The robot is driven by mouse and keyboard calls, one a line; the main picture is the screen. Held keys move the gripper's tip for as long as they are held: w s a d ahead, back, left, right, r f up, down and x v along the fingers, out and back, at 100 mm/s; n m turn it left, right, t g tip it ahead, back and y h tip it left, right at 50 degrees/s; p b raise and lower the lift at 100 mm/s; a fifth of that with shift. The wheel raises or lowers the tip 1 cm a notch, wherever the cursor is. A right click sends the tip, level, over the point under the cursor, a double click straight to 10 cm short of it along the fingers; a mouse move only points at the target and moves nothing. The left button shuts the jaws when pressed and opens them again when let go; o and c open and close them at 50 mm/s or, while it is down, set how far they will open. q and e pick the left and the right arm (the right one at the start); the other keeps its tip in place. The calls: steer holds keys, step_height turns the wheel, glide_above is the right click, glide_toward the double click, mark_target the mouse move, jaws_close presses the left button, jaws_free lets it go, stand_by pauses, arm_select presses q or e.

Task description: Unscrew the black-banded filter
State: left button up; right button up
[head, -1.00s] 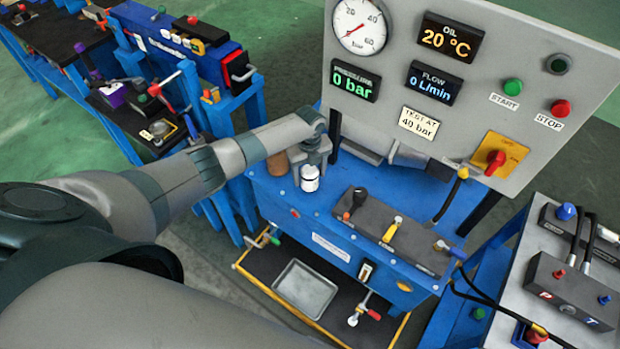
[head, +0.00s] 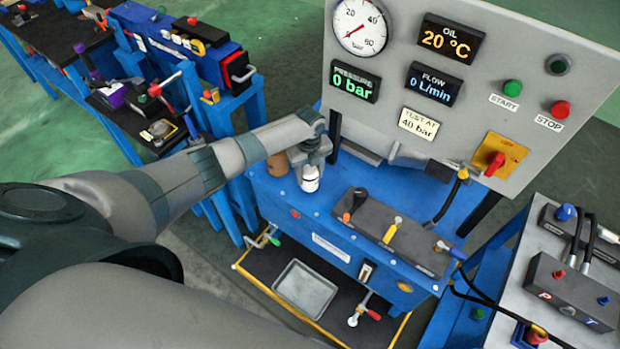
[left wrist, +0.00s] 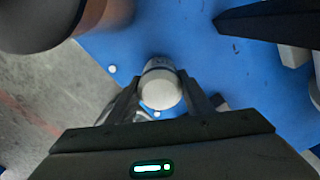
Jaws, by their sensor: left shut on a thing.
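A small white cylindrical filter (head: 310,184) stands at the left end of the blue bench top. My left gripper (head: 312,165) reaches it from above and is shut on it. In the left wrist view the filter's round pale end (left wrist: 160,92) sits between the two dark fingers of the left gripper (left wrist: 161,86). My right gripper is not in view.
A brown cylinder (head: 278,164) stands close left of the filter. A grey valve block (head: 372,230) with levers lies to the right. The grey gauge panel (head: 395,140) rises behind, with pressure at 0 bar. A metal tray (head: 305,290) sits below.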

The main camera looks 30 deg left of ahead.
arm_select(q)
steer(key=shift+r, duration=0.1)
steer(key=shift+r+n+p, duration=0.1)
steer(key=shift+n+p, duration=0.5)
steer(key=shift+n, duration=0.5)
steer(key=shift+n+p, duration=0.4)
steer(key=shift+n, duration=0.6)
steer(key=shift+w+n, duration=0.1)
steer(key=shift+n, duration=0.4)
steer(key=shift+n+p, duration=0.7)
steer(key=shift+n, duration=0.5)
steer(key=shift+n+p, duration=0.35)
steer(key=shift+n, duration=1.05)
